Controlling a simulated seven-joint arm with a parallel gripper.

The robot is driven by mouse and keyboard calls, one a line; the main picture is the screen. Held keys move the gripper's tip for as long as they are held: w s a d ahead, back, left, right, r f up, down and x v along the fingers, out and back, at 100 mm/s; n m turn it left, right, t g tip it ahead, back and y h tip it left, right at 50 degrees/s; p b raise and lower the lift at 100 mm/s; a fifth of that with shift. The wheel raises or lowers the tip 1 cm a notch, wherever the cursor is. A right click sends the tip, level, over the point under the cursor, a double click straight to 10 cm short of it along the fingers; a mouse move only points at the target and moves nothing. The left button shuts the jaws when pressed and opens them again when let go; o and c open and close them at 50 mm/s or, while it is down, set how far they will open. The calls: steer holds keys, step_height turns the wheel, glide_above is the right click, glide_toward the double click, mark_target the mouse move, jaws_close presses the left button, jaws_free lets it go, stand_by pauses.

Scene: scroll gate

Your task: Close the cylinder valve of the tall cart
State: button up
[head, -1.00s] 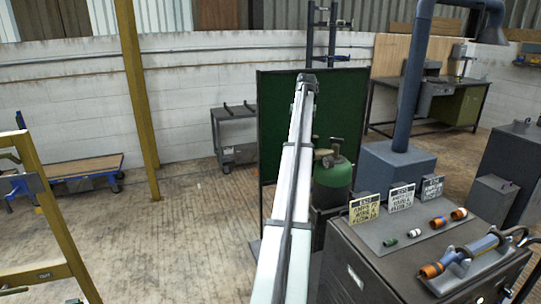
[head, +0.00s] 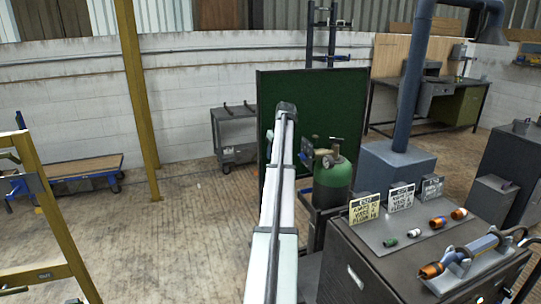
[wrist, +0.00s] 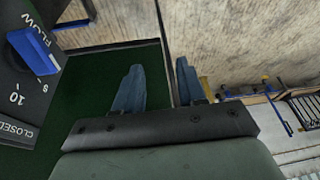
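A green gas cylinder (head: 332,185) with a dark valve and handle (head: 337,141) on top stands upright in a dark low cart (head: 312,222), in front of the green screen. Behind the screen rises a tall dark frame (head: 331,35); I cannot tell whether it belongs to a cart. In the wrist view my gripper (wrist: 160,66) has two blue-grey fingers apart, with nothing between them. A dark panel (wrist: 28,90) at the left carries a blue knob (wrist: 32,50) and the words FLOW and CLOSED; it is apart from the fingers. My gripper is not clearly visible in the head view.
The green screen (head: 275,95) stands just behind my arm. A dark cabinet (head: 355,262) at the right bears label cards, small coloured fittings and a torch-like tool (head: 460,255). A blue-grey pipe stand (head: 397,165) is beyond.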

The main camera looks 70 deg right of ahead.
steer(key=shift+w+a+f, duration=0.2)
steer(key=shift+w+f, duration=0.05)
steer(key=shift+w, duration=0.25)
steer(key=shift+w+a+f, duration=0.15)
steer(key=shift+w+f, duration=0.05)
steer(key=shift+w, duration=0.25)
steer(key=n+t+y, duration=0.1)
steer(key=n+y, duration=0.1)
steer(key=n, duration=0.7)
glide_toward(336, 141)
steer(key=x, duration=0.7)
steer(key=shift+w+d+f, duration=0.3)
steer(key=shift+d, duration=0.05)
jaws_close()
